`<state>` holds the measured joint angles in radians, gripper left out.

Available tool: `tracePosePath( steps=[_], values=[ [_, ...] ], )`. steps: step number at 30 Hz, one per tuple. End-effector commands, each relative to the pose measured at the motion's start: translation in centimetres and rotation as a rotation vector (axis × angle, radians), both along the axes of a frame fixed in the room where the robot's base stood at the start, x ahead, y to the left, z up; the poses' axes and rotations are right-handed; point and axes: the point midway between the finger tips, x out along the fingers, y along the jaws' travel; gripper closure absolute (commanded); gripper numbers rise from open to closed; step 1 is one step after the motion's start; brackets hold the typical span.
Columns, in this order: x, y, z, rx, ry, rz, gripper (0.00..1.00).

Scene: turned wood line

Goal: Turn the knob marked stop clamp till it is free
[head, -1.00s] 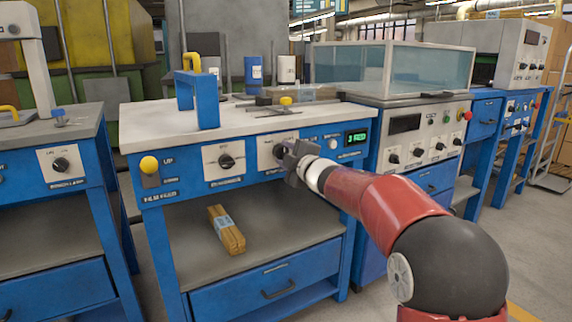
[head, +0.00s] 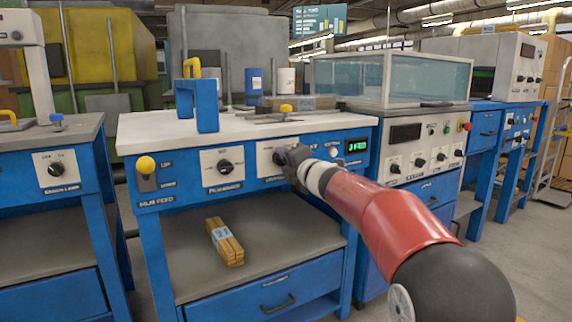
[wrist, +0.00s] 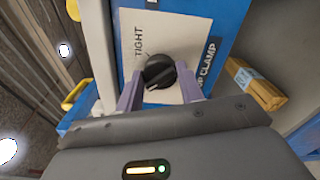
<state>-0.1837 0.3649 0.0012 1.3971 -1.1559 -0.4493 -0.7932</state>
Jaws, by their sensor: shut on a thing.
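The stop clamp knob (wrist: 159,71) is black and round with a raised grip bar.
Left of my gripper are another black knob (head: 224,167) and a yellow-topped lever (head: 146,166). A green-lit display (head: 356,145) is to the right. A bundle of wood strips (head: 225,242) lies on the shelf below. A blue bracket (head: 206,105) stands on the worktop.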

Motion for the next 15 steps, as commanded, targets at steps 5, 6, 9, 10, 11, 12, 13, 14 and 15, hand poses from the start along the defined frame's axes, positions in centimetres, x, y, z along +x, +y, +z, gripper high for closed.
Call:
tracePosePath(
  steps=[5,6,9,10,11,12,13,14,15],
  values=[
    [-0.02,0.08,-0.29,-0.015,-0.004,0.001,0.86],
    [-0.01,0.09,-0.29,-0.016,-0.005,0.001,0.86],
    [-0.01,0.09,-0.29,-0.017,-0.006,0.001,0.86],
    [-0.01,0.08,-0.30,-0.017,-0.005,0.002,0.86],
    [-0.01,0.09,-0.30,-0.016,-0.005,0.002,0.86],
    [-0.01,0.09,-0.30,-0.016,-0.005,0.002,0.86],
    [-0.01,0.09,-0.30,-0.016,-0.005,0.002,0.86],
    [-0.01,0.09,-0.31,-0.016,-0.005,0.002,0.86],
    [-0.01,0.09,-0.31,-0.016,-0.005,0.002,0.62]
  ],
)
